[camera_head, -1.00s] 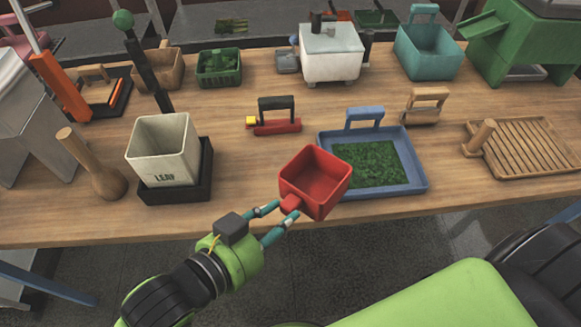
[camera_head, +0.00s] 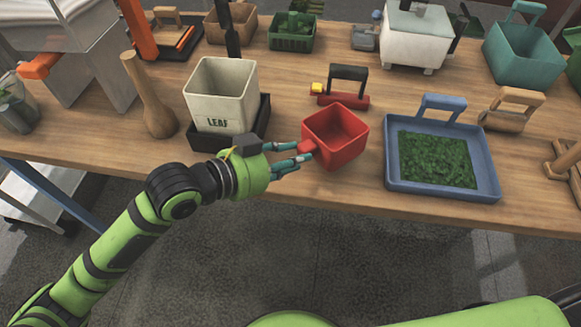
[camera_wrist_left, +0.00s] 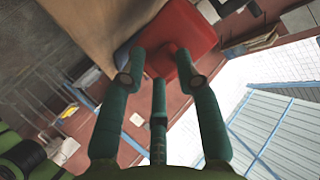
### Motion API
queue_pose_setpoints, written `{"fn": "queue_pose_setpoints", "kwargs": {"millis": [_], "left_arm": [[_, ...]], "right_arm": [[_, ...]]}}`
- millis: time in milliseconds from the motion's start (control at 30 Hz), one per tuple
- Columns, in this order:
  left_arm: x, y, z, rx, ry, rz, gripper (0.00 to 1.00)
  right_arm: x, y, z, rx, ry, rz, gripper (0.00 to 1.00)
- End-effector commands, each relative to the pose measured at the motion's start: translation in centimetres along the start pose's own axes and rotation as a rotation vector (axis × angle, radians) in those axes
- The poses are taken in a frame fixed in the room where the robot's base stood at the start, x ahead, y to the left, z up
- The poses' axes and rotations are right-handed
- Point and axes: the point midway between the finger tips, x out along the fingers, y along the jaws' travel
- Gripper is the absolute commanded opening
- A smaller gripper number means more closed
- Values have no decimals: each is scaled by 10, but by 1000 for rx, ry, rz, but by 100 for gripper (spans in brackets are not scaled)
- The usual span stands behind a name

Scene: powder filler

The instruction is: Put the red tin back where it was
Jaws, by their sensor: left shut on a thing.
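The red tin (camera_head: 336,136) is a square, open, empty box with a short red grip on its left side. It is near the table's front edge, between the cream LEAF bin (camera_head: 221,92) and the blue tray (camera_head: 493,178) of green leaves. My left gripper (camera_head: 305,152) is shut on the tin's grip from the left. I cannot tell whether the tin's base touches the table. In the left wrist view the fingers close at the red tin (camera_wrist_left: 180,35), which hides part of the table. My right gripper is not in view.
The LEAF bin stands in a black base (camera_head: 262,128) left of the tin. A red block with a black handle (camera_head: 347,85) is just behind the tin. A wooden pestle-shaped piece (camera_head: 150,100) stands further left. Bare wood shows between tin and blue tray.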

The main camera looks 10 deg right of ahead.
Motion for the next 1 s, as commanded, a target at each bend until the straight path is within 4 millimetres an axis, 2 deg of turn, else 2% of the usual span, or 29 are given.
{"fn": "queue_pose_setpoints", "kwargs": {"millis": [100,200,467,500,533,867,1000], "left_arm": [[7,8,18,-6,-5,3,0],[12,11,28,-4,-4,1,0],[13,12,30,1,-1,0,0],[13,12,31,0,-3,1,49],[13,12,31,0,-3,1,56],[12,12,31,0,-3,1,56],[2,12,32,0,-4,0,56]], "right_arm": [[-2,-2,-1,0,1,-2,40],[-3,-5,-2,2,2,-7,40],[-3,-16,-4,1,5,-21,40],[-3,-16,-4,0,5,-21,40],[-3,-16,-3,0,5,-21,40],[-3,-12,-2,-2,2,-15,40],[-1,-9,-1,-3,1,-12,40]]}}
